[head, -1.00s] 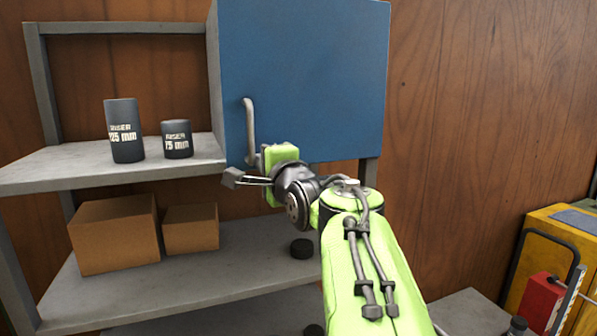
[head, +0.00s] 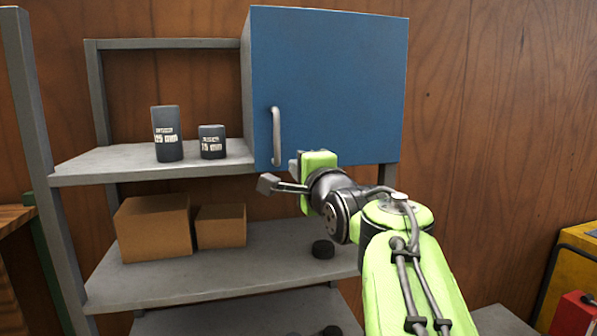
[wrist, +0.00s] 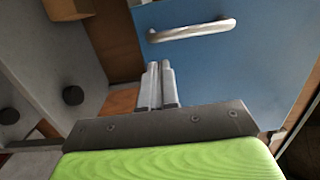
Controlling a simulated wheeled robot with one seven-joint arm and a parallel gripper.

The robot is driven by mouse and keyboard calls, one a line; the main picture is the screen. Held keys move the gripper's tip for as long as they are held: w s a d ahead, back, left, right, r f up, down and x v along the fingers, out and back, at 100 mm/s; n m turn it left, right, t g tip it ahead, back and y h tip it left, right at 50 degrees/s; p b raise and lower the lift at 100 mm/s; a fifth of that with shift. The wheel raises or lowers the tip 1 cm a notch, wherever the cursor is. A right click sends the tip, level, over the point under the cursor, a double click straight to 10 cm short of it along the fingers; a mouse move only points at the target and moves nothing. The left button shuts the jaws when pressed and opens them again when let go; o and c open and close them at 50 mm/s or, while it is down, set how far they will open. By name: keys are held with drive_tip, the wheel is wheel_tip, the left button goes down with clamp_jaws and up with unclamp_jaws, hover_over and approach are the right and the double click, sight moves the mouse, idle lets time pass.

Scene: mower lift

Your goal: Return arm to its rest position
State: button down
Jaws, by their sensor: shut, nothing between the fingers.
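My arm (head: 410,270) reaches up from the lower right in the head view. My gripper (wrist: 159,68) shows in the wrist view with its two fingers together and nothing between them. In the head view the gripper is just below and in front of the blue cabinet (head: 330,80), near the lower end of its grey handle (head: 276,136). The handle also shows in the wrist view (wrist: 191,31), apart from the fingertips. The cabinet door looks shut.
Cardboard boxes (head: 152,228) and a black puck (head: 323,249) sit on the shelf below. A yellow cart (head: 572,270) stands at the right. The wall right of the cabinet is clear.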

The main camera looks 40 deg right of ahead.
drive_tip(key=a+b+v, duration=0.1)
drive_tip(key=b+v, duration=0.1)
drive_tip(key=v, duration=0.5)
drive_tip(key=s+a+f+n+g+y+b, duration=0.1)
drive_tip(key=a+f+n+g+y, duration=0.1)
drive_tip(key=a+f+n, duration=0.45)
drive_tip(key=s+a+f+n+g+y, duration=0.1)
drive_tip(key=a+f+n+g+y, duration=0.15)
drive_tip(key=f, duration=0.75)
drive_tip(key=s+a+f+n+g, duration=0.3)
drive_tip(key=s+f+n, duration=0.3)
drive_tip(key=f, duration=0.3)
drive_tip(key=s+a+f+n+g+b, duration=0.1)
drive_tip(key=s+a+f+n+g, duration=0.3)
drive_tip(key=f, duration=0.5)
drive_tip(key=s+n+y, duration=0.1)
drive_tip(key=s+n, duration=0.1)
drive_tip(key=s, duration=0.1)
drive_tip(key=shift+s+f, duration=0.3)
drive_tip(key=shift+s, duration=0.1)
drive_tip(key=shift+a, duration=0.1)
